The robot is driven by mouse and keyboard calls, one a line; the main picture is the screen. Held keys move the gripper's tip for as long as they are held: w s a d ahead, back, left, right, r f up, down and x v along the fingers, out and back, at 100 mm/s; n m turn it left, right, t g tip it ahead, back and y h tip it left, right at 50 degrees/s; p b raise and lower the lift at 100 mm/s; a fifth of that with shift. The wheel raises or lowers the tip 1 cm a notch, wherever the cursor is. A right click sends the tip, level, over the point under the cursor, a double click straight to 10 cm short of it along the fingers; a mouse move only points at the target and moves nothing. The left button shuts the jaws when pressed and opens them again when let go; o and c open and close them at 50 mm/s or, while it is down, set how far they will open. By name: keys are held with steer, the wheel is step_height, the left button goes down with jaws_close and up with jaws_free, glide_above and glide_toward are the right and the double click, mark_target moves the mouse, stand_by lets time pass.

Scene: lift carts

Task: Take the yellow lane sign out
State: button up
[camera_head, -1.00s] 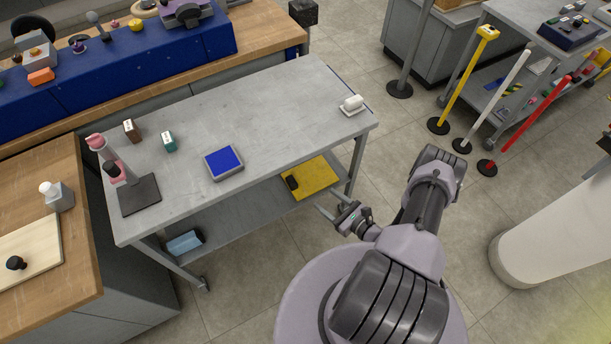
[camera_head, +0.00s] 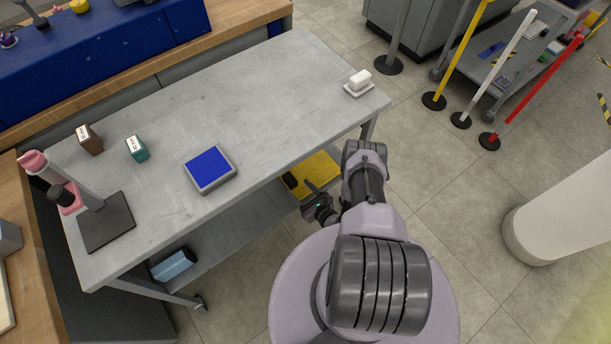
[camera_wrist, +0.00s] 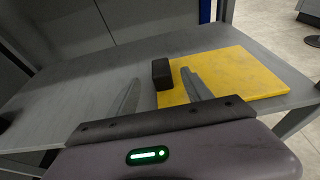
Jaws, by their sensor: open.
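The yellow lane sign (camera_head: 320,168) is a flat yellow board lying on the cart's lower shelf (camera_head: 235,215), partly hidden under the top in the head view. In the wrist view the sign (camera_wrist: 232,75) has a black block-shaped grip (camera_wrist: 161,74) standing at its left edge. My gripper (camera_wrist: 160,78) is open and empty. Its two fingers point toward the black block, one on each side of it in the picture. I cannot tell how far the fingertips are from it. In the head view my gripper (camera_head: 312,192) is at the shelf's open front side.
The grey cart top (camera_head: 260,105) is above the shelf, with a leg (camera_head: 369,126) at the right corner. A light blue object (camera_head: 173,265) lies at the shelf's left. A blue-topped box (camera_head: 210,168) and a white item (camera_head: 360,82) stand on top.

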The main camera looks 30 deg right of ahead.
mark_target(290, 178)
steer(key=shift+b+x, duration=0.4)
steer(key=shift+x, duration=0.85)
steer(key=b+x, duration=0.2)
steer(key=x, duration=0.1)
steer(key=b+x, duration=0.1)
steer(key=shift+w+f, duration=0.2)
steer(key=shift+f, duration=0.15)
steer(key=shift+w, duration=0.35)
steer(key=shift+r, duration=0.1)
jaws_close()
